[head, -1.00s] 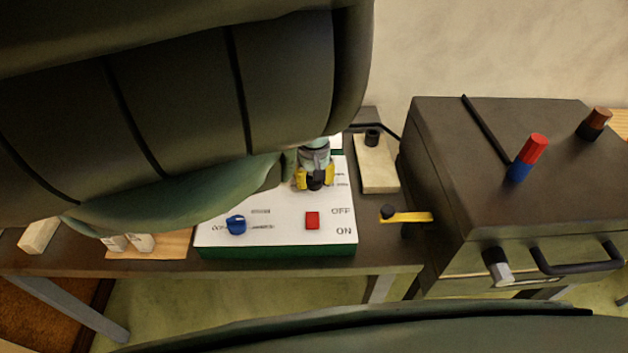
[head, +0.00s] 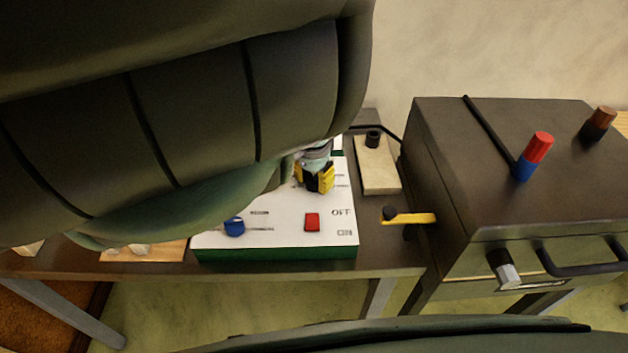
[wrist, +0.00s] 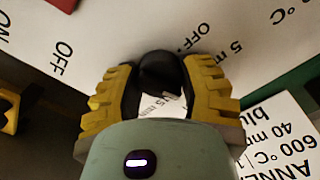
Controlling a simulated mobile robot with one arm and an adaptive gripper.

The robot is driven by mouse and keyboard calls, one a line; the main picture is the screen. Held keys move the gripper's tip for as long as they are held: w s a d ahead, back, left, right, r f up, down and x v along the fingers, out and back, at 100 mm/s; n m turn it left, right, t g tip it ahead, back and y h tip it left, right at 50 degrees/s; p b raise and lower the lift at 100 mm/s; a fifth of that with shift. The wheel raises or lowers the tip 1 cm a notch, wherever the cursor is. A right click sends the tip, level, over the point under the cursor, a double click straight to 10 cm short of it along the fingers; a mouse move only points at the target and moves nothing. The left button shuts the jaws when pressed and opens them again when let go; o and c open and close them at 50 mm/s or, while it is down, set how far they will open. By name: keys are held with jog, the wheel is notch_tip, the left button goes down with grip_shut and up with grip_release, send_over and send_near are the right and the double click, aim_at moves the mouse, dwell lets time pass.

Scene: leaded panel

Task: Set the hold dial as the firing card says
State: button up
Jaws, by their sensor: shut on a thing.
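My gripper (wrist: 155,90) has its yellow fingers closed on both sides of a black round dial (wrist: 158,66) on the white control panel (wrist: 110,25). Printed marks "OFF", "5 min" and a partly covered "15 min" lie around the dial; its pointer setting cannot be made out. In the head view my gripper (head: 315,182) stands over the right part of the panel (head: 285,238) and hides the dial. A white firing card (wrist: 285,140) shows at the right of the wrist view, with "ANNE…", "600 °C", "40 min" and "blue" readable, the rest cut off.
The panel also has a blue knob (head: 235,227) and a red switch (head: 312,222) by OFF and ON. To the right stands a dark kiln (head: 480,185) with a yellow lever (head: 412,218), and a red-and-blue cylinder (head: 533,157) on top. A pale block (head: 378,178) lies between.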

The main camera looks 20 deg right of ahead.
aim_at(313, 176)
jog(key=shift+m, duration=1.2)
jog(key=o, duration=1.2)
notch_tip(313, 176, up, 6)
jog(key=shift+w, duration=0.1)
jog(key=shift+r, duration=0.75)
